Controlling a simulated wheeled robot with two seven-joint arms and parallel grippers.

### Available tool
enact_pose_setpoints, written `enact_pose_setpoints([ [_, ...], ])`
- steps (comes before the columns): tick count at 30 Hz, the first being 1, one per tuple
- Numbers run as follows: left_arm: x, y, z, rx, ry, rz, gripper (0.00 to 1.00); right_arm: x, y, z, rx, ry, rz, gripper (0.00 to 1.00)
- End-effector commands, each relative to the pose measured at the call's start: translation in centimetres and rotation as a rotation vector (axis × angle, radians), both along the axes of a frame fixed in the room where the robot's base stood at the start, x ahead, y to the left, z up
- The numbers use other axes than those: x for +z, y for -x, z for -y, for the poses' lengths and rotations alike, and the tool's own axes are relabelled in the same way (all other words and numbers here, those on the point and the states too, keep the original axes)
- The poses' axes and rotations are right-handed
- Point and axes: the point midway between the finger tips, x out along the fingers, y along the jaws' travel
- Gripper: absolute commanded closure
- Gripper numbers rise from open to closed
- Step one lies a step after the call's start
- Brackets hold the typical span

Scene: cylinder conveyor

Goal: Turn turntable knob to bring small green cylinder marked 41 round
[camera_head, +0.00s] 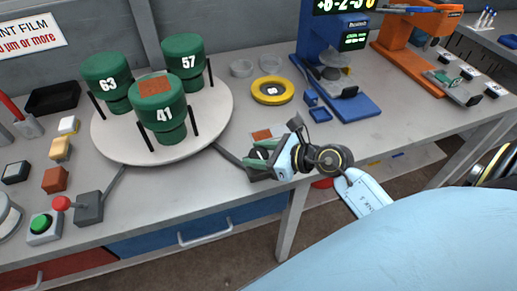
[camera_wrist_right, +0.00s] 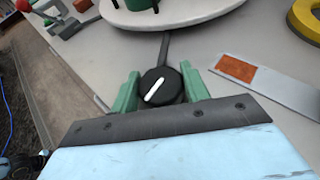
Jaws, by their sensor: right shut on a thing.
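The white round turntable (camera_head: 110,150) carries three green cylinders between black posts. The cylinder marked 41 (camera_head: 163,115) stands at the front, with a brown patch on top. Cylinder 63 (camera_head: 107,85) is at the left and cylinder 57 (camera_head: 184,62) at the back right. The turntable's edge also shows in the right wrist view (camera_wrist_right: 185,14). My right gripper (camera_head: 264,157) is at the black knob at the bench's front edge. In the right wrist view the knob (camera_wrist_right: 160,86), with a white pointer line, sits between the green fingers. My left gripper is not visible.
A yellow ring (camera_head: 272,90) lies behind my right gripper. A blue instrument (camera_head: 340,75) and an orange one (camera_head: 420,45) stand at the right. A green button box (camera_head: 42,227) and a red-knobbed lever box (camera_head: 88,207) are at the left front.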

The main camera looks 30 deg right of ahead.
Motion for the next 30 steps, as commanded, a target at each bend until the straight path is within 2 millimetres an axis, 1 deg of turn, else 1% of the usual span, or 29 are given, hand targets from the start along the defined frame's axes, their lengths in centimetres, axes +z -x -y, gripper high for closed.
enact_pose_setpoints([
  [8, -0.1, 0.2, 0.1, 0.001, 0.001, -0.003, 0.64, -0.1, 0.0, 0.0, -0.001, 0.002, 0.0, 0.77],
  [9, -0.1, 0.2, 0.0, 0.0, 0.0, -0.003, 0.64, -0.1, 0.0, 0.0, -0.001, 0.002, 0.0, 0.51],
  [13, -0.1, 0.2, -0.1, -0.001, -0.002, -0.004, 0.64, -0.1, 0.0, 0.0, -0.001, 0.002, 0.0, 0.34],
  [23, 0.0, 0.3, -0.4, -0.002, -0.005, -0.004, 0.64, 0.0, 0.2, 0.1, -0.001, 0.002, 0.0, 0.33],
  [26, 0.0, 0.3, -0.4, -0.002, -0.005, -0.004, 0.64, 0.3, 1.0, 0.7, -0.001, 0.003, -0.002, 0.33],
  [30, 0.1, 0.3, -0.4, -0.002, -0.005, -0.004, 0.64, 1.2, 3.0, 1.8, 0.0, 0.004, -0.002, 0.33],
])
